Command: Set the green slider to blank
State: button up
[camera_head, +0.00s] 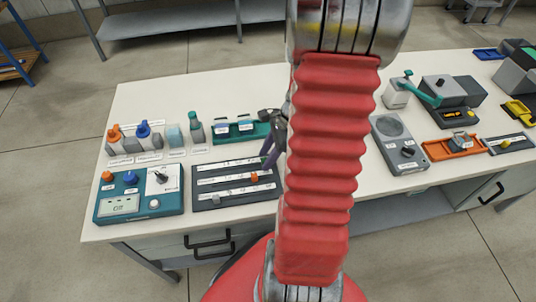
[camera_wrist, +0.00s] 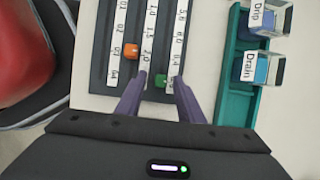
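The dark slider panel (camera_head: 207,188) lies on the bench in the head view. In the wrist view it (camera_wrist: 98,70) shows white number scales beside its tracks. The green slider knob (camera_wrist: 160,80) sits near the lower part of its track, by the right-hand scale, about level with a mark that looks like 6.4. My gripper (camera_wrist: 160,76) is open, its two purple fingers apart on either side of the green knob. Contact cannot be told. In the head view my gripper (camera_head: 270,155) is over the panel's far right corner and the green knob is hidden.
An orange slider knob (camera_wrist: 132,52) is close to my left finger in the wrist view. A green tray (camera_wrist: 233,98) with labelled blocks stands to the right.

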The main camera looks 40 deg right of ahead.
jog(key=shift+c, duration=0.2)
grip_shut()
dwell(0.3)
jog(key=shift+d, duration=0.1)
